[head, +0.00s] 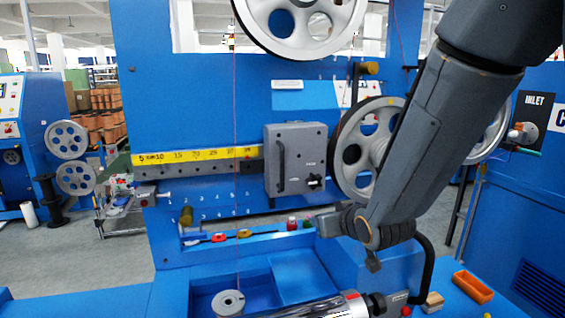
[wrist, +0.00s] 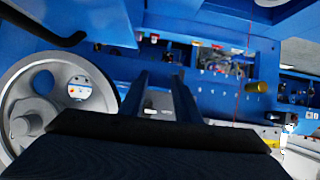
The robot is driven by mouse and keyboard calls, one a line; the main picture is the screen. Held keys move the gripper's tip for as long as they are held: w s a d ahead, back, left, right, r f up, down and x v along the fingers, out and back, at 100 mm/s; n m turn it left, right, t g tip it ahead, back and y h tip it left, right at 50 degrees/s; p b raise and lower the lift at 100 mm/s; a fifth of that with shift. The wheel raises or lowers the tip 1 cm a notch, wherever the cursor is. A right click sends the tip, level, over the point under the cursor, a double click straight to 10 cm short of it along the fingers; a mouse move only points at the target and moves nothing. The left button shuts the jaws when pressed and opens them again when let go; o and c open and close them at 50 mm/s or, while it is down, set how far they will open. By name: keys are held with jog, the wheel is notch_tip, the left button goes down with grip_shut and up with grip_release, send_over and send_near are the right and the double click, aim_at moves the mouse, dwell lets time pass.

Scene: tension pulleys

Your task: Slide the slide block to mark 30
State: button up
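The slide block (head: 310,160) is a grey box with a dark vertical handle (head: 281,168) on its left side and a black knob at its lower right. It sits on the horizontal rail (head: 200,170), at the right end of the visible yellow scale (head: 190,155). The scale's numbers rise rightward; the last one beside the block is too small to read surely. My gripper (wrist: 161,77) shows two dark fingers apart with nothing between them. In the head view my wrist end hangs below and right of the block, apart from it. The block is not clearly visible in the wrist view.
A large grey pulley (head: 372,150) stands just right of the block, partly behind my arm. A brass-coloured peg (head: 187,215) juts out below the rail. Below are a blue ledge with small coloured parts, a spool (head: 228,303) and an orange tray (head: 473,287).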

aim_at(283, 167)
jog(key=w+a+r+n+t+y+p, duration=0.15)
jog(key=a+r+t+y, duration=0.3)
jog(key=a+r, duration=0.5)
jog(key=shift+n+y, duration=0.35)
jog(key=w, duration=0.2)
jog(key=w+a+r+p, duration=0.1)
jog(key=w, duration=0.2)
jog(key=w+a, duration=0.1)
jog(key=w, duration=0.1)
jog(key=shift+w+r, duration=0.2)
jog(key=shift+r, duration=0.2)
jog(key=shift+c, duration=0.4)
grip_shut()
